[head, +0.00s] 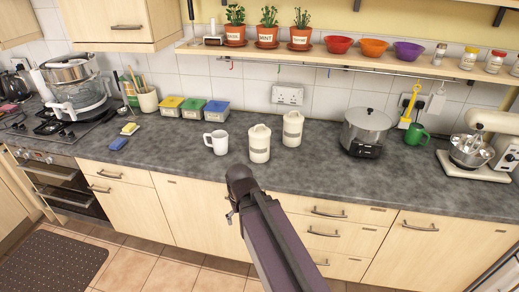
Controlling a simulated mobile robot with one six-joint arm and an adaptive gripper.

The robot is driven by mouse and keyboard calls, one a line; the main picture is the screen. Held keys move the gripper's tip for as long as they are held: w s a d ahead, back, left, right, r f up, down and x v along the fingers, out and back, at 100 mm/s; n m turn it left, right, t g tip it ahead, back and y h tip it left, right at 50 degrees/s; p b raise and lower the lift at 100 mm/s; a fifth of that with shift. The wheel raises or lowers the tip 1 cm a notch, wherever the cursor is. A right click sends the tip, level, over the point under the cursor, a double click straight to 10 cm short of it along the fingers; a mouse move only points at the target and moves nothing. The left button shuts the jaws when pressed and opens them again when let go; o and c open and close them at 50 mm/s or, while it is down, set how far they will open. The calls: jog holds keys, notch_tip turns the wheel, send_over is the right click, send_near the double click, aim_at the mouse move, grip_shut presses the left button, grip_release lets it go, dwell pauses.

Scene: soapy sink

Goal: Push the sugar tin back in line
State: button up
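Two cream lidded tins stand upright on the grey worktop (330,178) in the head view. The left tin (260,148) stands nearer the front edge, and the right tin (292,130) stands further back. Their labels are too small to read, so I cannot tell which is the sugar tin. My gripper (231,216) is at the end of my dark arm, in front of the worktop and below the left tin in the picture. It is apart from both tins. Its fingers are mostly hidden and too small to show whether they are open.
A white mug (217,144) stands just left of the left tin. Several coloured-lid tubs (193,109) are behind it. A slow cooker (366,130) stands to the right. The worktop in front of the right tin is clear. A shelf (350,58) with herb pots runs above.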

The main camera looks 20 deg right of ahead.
jog(key=shift+f, duration=0.1)
jog(key=c, duration=0.5)
jog(key=shift+w+d+f+b, duration=0.2)
jog(key=shift+d+b, duration=0.05)
jog(key=shift+b, duration=0.05)
jog(key=c, duration=0.4)
jog(key=shift+w+d+f+n+t+h+b, duration=0.4)
jog(key=shift+w+d+f+n+h+b, duration=0.25)
jog(key=shift+f+b, duration=0.2)
grip_shut()
jog(key=w+d+f+n+t+h+b, duration=0.5)
jog(key=w+d+n+h+b, duration=0.2)
jog(key=w+d+n+b, duration=0.4)
jog(key=w+a+n+t+h+b, duration=0.1)
jog(key=w+a+n+t+b, duration=0.1)
jog(key=w+n+t+b, duration=0.7)
jog(key=shift+w+a+r+n+h+b, duration=0.3)
jog(key=shift+w+n+b, duration=0.95)
jog(key=shift+n, duration=2.7)
